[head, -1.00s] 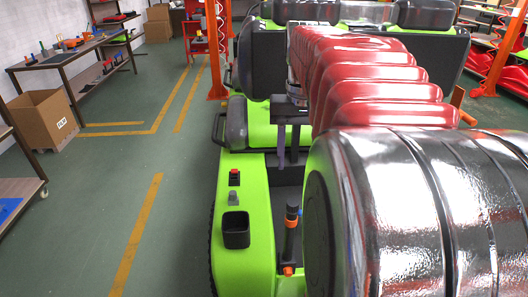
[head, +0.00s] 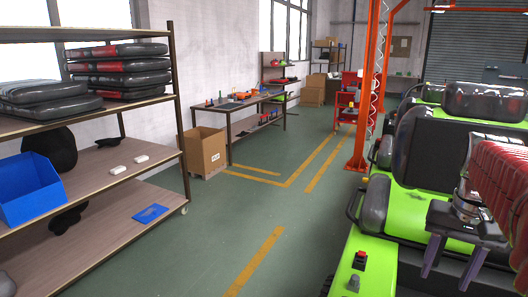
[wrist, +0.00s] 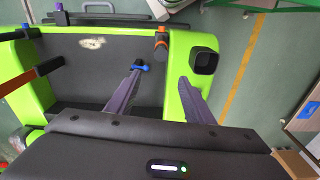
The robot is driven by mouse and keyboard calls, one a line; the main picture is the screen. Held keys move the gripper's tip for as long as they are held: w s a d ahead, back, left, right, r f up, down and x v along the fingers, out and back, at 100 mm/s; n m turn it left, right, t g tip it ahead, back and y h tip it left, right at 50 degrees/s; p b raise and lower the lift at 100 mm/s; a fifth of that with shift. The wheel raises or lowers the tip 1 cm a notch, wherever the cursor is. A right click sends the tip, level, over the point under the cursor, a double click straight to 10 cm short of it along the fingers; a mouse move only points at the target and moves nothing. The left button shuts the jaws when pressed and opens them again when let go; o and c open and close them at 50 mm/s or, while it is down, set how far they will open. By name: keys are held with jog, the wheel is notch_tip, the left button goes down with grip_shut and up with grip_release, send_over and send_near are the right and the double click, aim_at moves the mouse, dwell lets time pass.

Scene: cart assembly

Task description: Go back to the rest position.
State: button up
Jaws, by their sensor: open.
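My gripper (head: 450,278) is at the right of the head view, pointing down beside the green cart (head: 352,252). Its two dark fingers are apart with nothing between them. In the wrist view the gripper (wrist: 158,80) is open and empty above the cart's dark floor (wrist: 95,60). A black square cup holder (wrist: 204,60) on the green side panel lies just beyond the right finger. A lever with an orange collar (wrist: 161,42) stands beyond the fingers. A blue-ended part (wrist: 140,66) shows by the left fingertip; I cannot tell whether they touch.
A shelf rack (head: 120,165) with dark cushions (head: 118,72) and a blue bin (head: 28,188) stands at the left. A cardboard box (head: 204,151) and a workbench (head: 240,108) stand behind it. An orange post (head: 367,110) rises near the cart. The green aisle floor is clear.

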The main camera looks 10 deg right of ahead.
jog(key=s+a+f+n+t, duration=0.1)
jog(key=a+f+n, duration=0.1)
jog(key=a, duration=0.6)
jog(key=s+a+f+n+t, duration=0.2)
jog(key=a+n, duration=0.1)
jog(key=a, duration=0.6)
jog(key=s+a+f+n+t, duration=0.1)
jog(key=a+f+n+t, duration=0.1)
jog(key=a, duration=0.7)
jog(key=shift+s+f+n, duration=0.15)
jog(key=shift+s+n, duration=0.25)
jog(key=shift+c, duration=0.5)
